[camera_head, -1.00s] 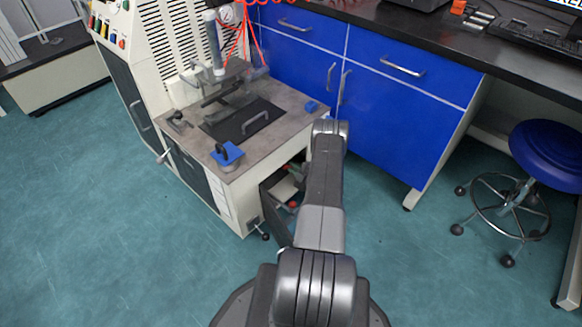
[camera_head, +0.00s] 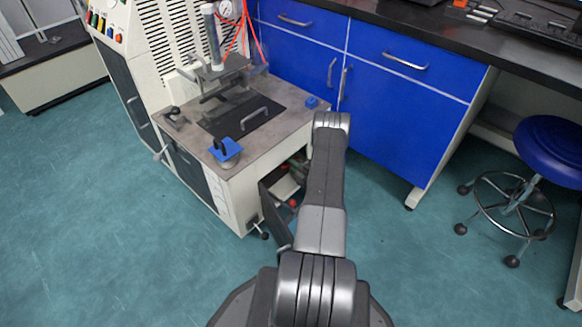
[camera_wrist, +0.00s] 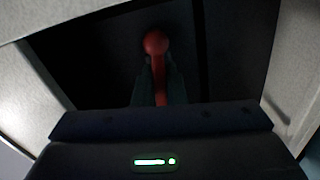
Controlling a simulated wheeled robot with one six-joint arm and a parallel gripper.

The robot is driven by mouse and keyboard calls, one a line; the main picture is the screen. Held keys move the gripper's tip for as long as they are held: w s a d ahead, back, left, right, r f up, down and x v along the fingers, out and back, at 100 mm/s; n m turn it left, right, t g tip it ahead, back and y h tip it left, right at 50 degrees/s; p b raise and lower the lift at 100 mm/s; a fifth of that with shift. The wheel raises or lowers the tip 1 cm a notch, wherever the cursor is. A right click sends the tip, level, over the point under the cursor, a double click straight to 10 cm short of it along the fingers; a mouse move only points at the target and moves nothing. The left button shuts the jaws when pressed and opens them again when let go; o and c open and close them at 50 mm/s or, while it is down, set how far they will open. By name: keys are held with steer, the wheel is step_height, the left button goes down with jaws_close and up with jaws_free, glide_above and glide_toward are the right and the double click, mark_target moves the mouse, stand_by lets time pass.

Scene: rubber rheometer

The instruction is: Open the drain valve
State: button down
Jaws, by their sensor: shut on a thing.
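The drain valve's red handle (camera_wrist: 156,45) shows in the wrist view inside a dark compartment, with its rounded end up and its stem between my fingers. My gripper (camera_wrist: 158,82) is shut on this red handle. In the head view the open compartment low on the side of the rheometer (camera_head: 222,187) shows small red parts (camera_head: 293,203). My arm reaches down in front of it and hides my gripper and much of the opening there. The valve body is too dark to make out in the wrist view.
The compartment's dark door (camera_head: 275,208) stands open beside my arm. Pale panel edges (camera_wrist: 40,70) frame the opening closely in the wrist view. Blue cabinets (camera_head: 400,115) stand to the right, with a blue stool (camera_head: 550,150) farther right. The green floor in front is clear.

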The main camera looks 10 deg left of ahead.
steer(key=shift+n+b, duration=0.4)
steer(key=shift+n, duration=0.4)
steer(key=c, duration=1.5)
jaws_free()
steer(key=p+v, duration=0.3)
steer(key=v, duration=1.1)
steer(key=shift+f, duration=0.1)
steer(key=shift+a, duration=0.15)
steer(key=b+x, duration=0.3)
steer(key=x, duration=1)
steer(key=shift+w+a, duration=0.25)
